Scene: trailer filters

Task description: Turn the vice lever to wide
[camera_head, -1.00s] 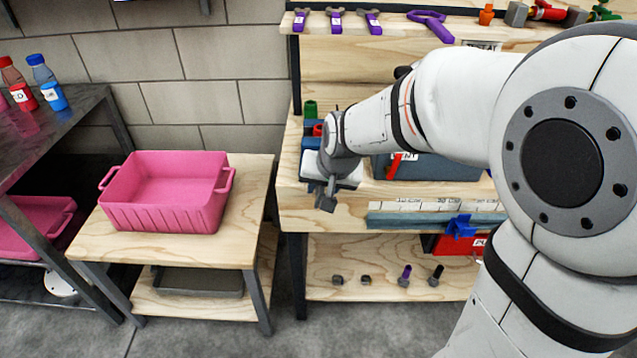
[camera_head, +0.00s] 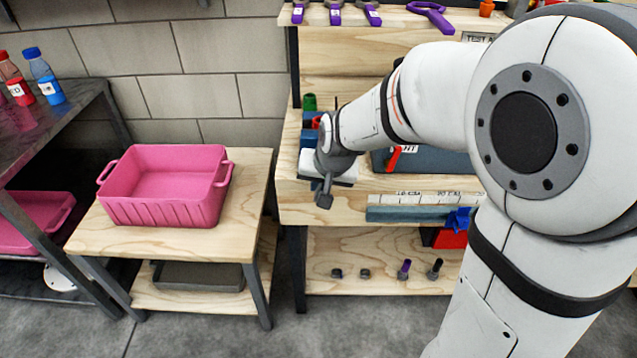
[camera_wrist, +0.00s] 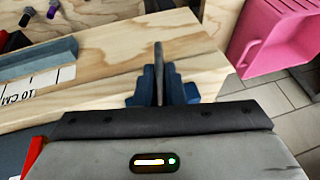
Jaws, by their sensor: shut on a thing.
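My gripper (camera_head: 324,184) is at the front left corner of the wooden workbench (camera_head: 335,205), pointing down. In the wrist view its two blue stepped fingers (camera_wrist: 161,88) are shut on a thin grey upright piece (camera_wrist: 158,58) over the bench edge. I cannot tell for certain that this grey piece is the vice lever. A blue-grey bar (camera_head: 405,214) runs along the bench front under a centimetre scale, apart from my gripper. A blue handle-like piece (camera_head: 458,219) sits at its right. My arm hides part of the bench, and no "wide" mark is readable.
A pink tray (camera_head: 160,205) stands on a low side table to the left and shows at the upper right of the wrist view (camera_wrist: 278,35). A blue-grey box with a red lever (camera_head: 394,157) is behind my gripper. Bolts (camera_head: 404,268) stand on the lower shelf.

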